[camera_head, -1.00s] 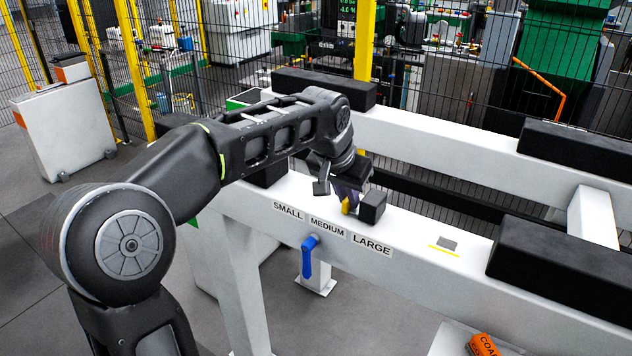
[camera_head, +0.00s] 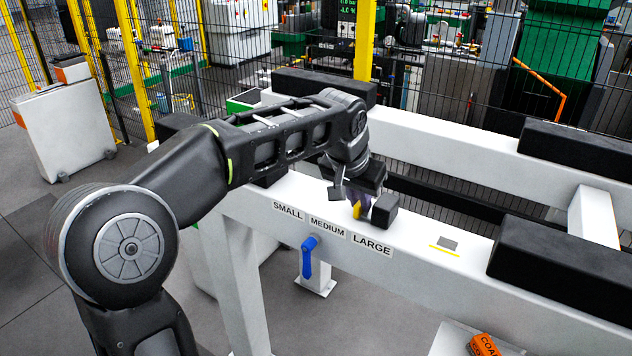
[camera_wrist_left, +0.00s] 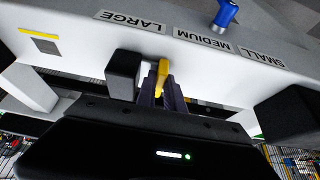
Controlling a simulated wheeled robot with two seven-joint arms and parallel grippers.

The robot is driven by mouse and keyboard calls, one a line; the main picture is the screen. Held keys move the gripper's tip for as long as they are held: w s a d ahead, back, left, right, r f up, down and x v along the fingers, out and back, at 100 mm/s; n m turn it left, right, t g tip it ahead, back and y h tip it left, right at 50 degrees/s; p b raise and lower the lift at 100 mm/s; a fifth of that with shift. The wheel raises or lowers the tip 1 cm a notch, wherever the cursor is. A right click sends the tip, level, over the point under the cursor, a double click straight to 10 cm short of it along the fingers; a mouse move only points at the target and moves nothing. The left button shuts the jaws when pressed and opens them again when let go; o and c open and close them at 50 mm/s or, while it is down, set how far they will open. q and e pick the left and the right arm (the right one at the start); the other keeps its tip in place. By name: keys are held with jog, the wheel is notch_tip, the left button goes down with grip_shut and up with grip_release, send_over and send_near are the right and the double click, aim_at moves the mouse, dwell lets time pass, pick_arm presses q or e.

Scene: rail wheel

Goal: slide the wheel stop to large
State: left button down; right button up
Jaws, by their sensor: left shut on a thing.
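The wheel stop is a small black block (camera_head: 384,209) with a yellow tab (camera_head: 357,210) on top of the white rail. My left gripper (camera_head: 352,197) points down at it, its fingers shut on the yellow tab. In the left wrist view, the fingers (camera_wrist_left: 161,84) flank the yellow tab (camera_wrist_left: 163,70), and the black block (camera_wrist_left: 124,72) stands just left of it. The labels SMALL (camera_head: 288,211), MEDIUM (camera_head: 327,228) and LARGE (camera_head: 372,245) run along the rail's front face. The tab is level with about the boundary between MEDIUM and LARGE. My right gripper is not in view.
A blue lever (camera_head: 308,257) hangs on the front face below MEDIUM. A grey patch with a yellow line (camera_head: 446,244) lies on the rail further right; the rail between is clear. A long black block (camera_head: 560,266) sits beyond. An orange object (camera_head: 484,345) is at bottom right.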

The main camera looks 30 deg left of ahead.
aim_at(386, 204)
pick_arm(q)
jog(key=shift+w+d+r, duration=0.15)
jog(key=shift+d, duration=0.6)
jog(key=shift+d, duration=1.95)
jog(key=c, duration=1.5)
grip_release()
jog(key=shift+w, duration=0.1)
jog(key=shift+o, duration=1.3)
jog(key=shift+f, duration=0.2)
notch_tip(386, 204, up, 6)
jog(key=p, duration=0.4)
jog(key=shift+r, duration=0.1)
